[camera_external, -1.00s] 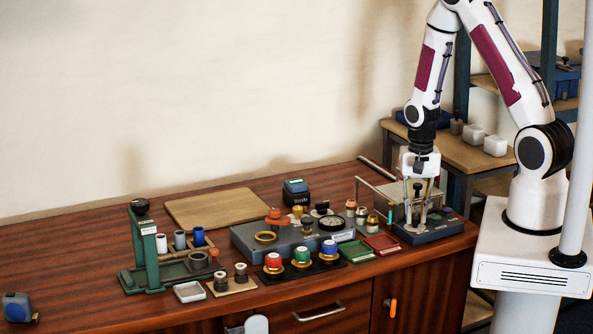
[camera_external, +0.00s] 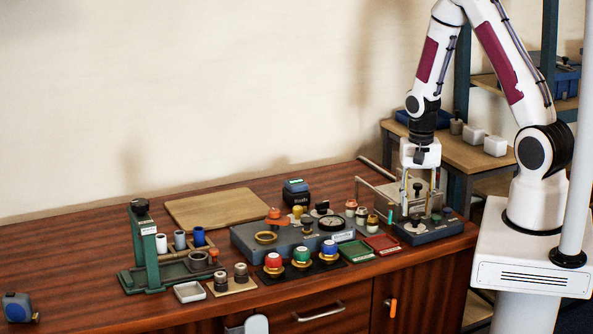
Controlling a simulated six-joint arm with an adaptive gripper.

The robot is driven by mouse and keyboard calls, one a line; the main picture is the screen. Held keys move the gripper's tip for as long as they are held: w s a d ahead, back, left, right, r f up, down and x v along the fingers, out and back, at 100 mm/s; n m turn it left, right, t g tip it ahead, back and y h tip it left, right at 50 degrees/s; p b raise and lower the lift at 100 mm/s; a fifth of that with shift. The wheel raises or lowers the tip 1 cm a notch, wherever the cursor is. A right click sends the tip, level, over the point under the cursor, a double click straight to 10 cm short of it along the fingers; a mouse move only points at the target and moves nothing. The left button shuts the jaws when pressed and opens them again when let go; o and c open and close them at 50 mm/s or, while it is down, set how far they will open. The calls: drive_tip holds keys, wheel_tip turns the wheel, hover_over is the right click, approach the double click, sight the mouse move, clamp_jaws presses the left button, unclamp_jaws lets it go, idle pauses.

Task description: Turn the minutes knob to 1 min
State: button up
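A blue-grey control box (camera_external: 426,238) stands at the right end of the bench, with small dark knobs (camera_external: 436,218) on top. Their labels and pointers are too small to read, so I cannot tell which is the minutes knob or its setting. My gripper (camera_external: 416,199) points straight down above the left and back part of this box. Its two fingers are spread apart with a gap between them, and I see nothing held. Whether a fingertip touches a knob cannot be made out.
A metal frame with a rod (camera_external: 374,188) stands just left of the gripper. Red (camera_external: 382,244) and green (camera_external: 357,253) trays lie left of the box. A blue-grey manifold unit (camera_external: 265,249) with knobs and a gauge fills the bench middle. The back right shelf holds white blocks.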

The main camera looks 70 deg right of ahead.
sight(416, 216)
wheel_tip(416, 216, up, 10)
drive_tip(key=shift+f, duration=0.15)
idle(0.6)
idle(0.6)
drive_tip(key=s+a+r+n+t, duration=0.2)
drive_tip(key=s+a+r+n, duration=0.2)
drive_tip(key=a+r+n, duration=0.3)
drive_tip(key=s+a+r+n+t, duration=0.3)
drive_tip(key=s+a+r+n, duration=0.2)
drive_tip(key=a+r, duration=0.7)
drive_tip(key=shift+a+r+n+t, duration=0.2)
drive_tip(key=shift+r+n+t, duration=0.1)
drive_tip(key=shift+r+n, duration=0.95)
drive_tip(key=shift+r, duration=0.15)
idle(1.2)
